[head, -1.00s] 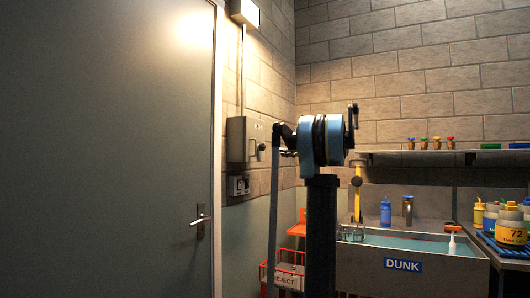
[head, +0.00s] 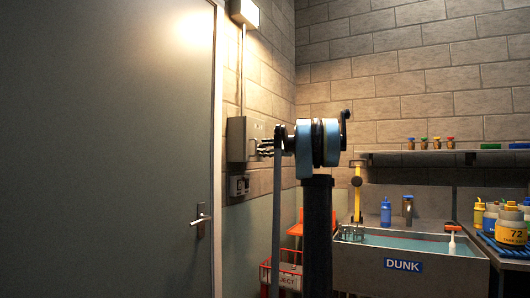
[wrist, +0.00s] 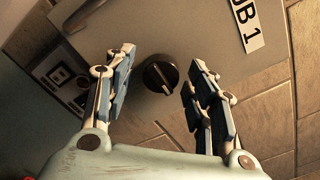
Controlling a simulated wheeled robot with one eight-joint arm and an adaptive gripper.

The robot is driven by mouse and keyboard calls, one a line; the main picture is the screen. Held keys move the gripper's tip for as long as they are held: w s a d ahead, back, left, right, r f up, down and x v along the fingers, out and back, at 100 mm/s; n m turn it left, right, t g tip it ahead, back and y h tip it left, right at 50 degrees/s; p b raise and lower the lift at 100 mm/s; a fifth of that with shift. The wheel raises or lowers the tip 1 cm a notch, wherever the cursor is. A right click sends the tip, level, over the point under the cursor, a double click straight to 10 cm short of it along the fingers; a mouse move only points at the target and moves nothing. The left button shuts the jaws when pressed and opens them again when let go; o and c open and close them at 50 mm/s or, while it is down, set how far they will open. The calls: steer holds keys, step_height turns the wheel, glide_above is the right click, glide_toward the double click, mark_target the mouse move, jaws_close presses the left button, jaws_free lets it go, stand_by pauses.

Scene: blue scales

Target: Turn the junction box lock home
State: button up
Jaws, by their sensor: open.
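The junction box (head: 236,139) is a grey box on the block wall beside the door. Its front fills the top of the wrist view (wrist: 183,28), with a white label reading "JB 1" in part. The lock is a round dark knob (wrist: 160,74) with a raised grip bar, near the box's lower edge. My gripper (wrist: 158,70) is open, with one finger on each side of the knob in the picture and no visible contact. In the head view my gripper (head: 262,146) is level with the box's right side, and the knob is hidden behind it.
A socket plate (head: 239,186) is below the box. A conduit (head: 243,70) runs up to a lamp (head: 245,12). The door (head: 110,150) with its handle is at left. A red crate (head: 285,275) and the DUNK sink (head: 420,258) stand to the right.

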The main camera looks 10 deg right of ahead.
steer(key=shift+c, duration=0.6)
steer(key=c, duration=1)
steer(key=shift+o, duration=0.2)
steer(key=shift+n, duration=0.3)
steer(key=n, duration=1.3)
steer(key=shift+n, duration=2.1)
